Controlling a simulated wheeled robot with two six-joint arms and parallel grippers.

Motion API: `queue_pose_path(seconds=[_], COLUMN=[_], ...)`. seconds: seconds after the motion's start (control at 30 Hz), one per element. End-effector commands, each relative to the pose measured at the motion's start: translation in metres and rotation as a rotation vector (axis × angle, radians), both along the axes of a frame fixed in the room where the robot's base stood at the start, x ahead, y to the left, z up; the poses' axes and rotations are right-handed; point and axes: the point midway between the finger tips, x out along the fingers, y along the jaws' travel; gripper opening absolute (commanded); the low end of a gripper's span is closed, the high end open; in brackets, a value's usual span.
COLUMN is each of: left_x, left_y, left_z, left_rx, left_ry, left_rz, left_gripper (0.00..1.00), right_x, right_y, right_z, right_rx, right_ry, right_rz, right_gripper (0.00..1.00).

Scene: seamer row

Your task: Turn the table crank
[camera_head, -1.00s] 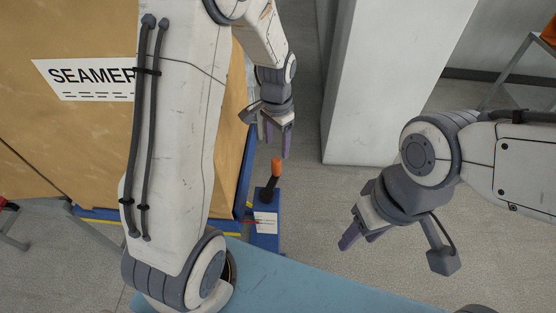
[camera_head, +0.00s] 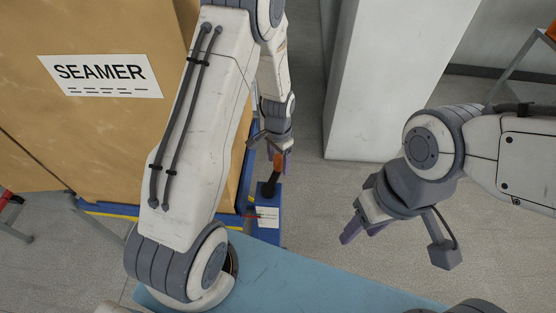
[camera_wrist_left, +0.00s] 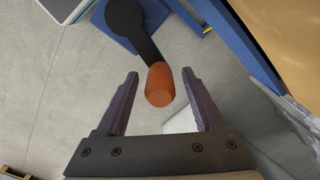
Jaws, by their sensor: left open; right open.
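The table crank has a dark arm and an orange handle (camera_head: 278,163). It sits on a blue post (camera_head: 267,205) beside the large box in the head view. In the left wrist view the orange handle (camera_wrist_left: 160,84) lies between the tips of my open left gripper (camera_wrist_left: 164,88), with a gap on each side; the dark crank arm (camera_wrist_left: 138,32) runs up to its round hub. My right gripper (camera_head: 357,230) is open and empty, well to the right of the crank.
A large tan box labelled SEAMER (camera_head: 100,75) stands on a blue frame at the left. A white column (camera_head: 385,80) rises behind. A light blue surface (camera_head: 300,280) lies in front. The grey floor right of the crank is clear.

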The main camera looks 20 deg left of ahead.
Motion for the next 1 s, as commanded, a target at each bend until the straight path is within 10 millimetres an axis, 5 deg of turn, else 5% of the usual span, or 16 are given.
queue_pose_path(seconds=[0.07,0.23,1.0], left_x=[0.0000,-0.0003,-0.0007], left_y=[0.0000,0.0001,0.0003], left_z=[0.0002,0.0003,0.0006], left_rx=[0.000,0.000,0.000], left_ry=[0.000,0.001,0.002], left_rz=[0.000,0.000,0.001], left_gripper=[0.66,0.01,0.00], right_x=[0.0000,0.0000,0.0000], right_y=[0.0000,0.0000,0.0000], right_z=[0.0000,0.0000,0.0001], right_rx=[0.000,0.000,0.000], right_ry=[0.000,0.000,0.000], right_rz=[0.000,0.000,0.000], right_gripper=[0.50,0.50,0.50])
